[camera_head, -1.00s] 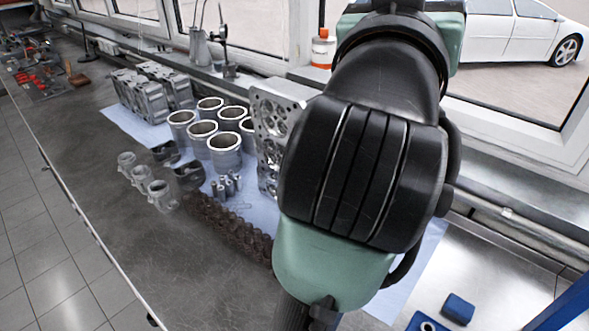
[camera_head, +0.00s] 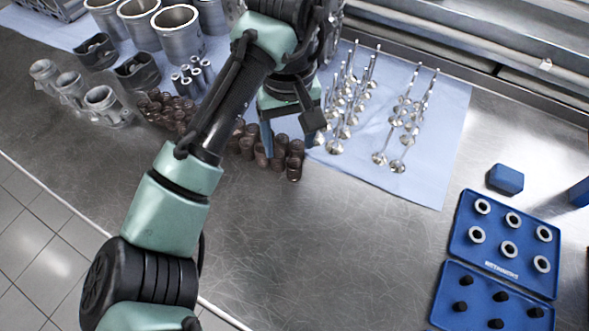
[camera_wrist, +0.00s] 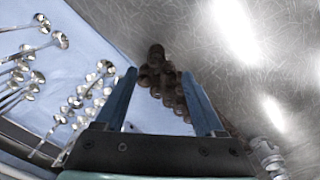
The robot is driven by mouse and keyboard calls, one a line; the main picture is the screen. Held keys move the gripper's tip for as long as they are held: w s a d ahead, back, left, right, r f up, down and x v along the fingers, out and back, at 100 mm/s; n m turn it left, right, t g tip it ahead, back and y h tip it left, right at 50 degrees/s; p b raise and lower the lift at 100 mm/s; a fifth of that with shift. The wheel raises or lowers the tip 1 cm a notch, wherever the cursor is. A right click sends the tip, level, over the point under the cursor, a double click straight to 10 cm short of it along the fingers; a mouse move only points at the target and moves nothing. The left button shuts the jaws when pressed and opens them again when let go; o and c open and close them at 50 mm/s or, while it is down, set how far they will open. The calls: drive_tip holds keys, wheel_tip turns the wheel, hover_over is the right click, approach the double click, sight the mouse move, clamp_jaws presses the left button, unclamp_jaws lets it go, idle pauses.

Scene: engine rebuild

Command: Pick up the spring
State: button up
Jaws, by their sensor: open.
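Several dark brown coil springs (camera_head: 294,168) stand in a cluster on the metal bench, beside the blue cloth's edge. More of them (camera_head: 165,108) stand to the left, beyond my arm. My gripper (camera_head: 288,140) is over the right end of the row, pointing down, with its blue fingers apart. In the wrist view, the springs (camera_wrist: 156,54) show between and just beyond the open fingertips (camera_wrist: 158,76). Nothing is held. I cannot tell whether a finger touches a spring. My arm hides the middle of the row in the head view.
Several valves (camera_head: 400,130) stand on the blue cloth (camera_head: 430,180) to the right. A blue instrument case (camera_head: 508,268) lies open at the right. The front bench is clear.

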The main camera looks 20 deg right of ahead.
sight(293, 165)
drive_tip(key=shift+f, duration=0.95)
drive_tip(key=shift+s+d+f+b, duration=0.15)
drive_tip(key=shift+f+b, duration=0.25)
drive_tip(key=shift+f, duration=0.95)
drive_tip(key=shift+s+d+f+b, duration=0.15)
drive_tip(key=shift+f+b, duration=0.2)
drive_tip(key=shift+f, duration=0.95)
clamp_jaws()
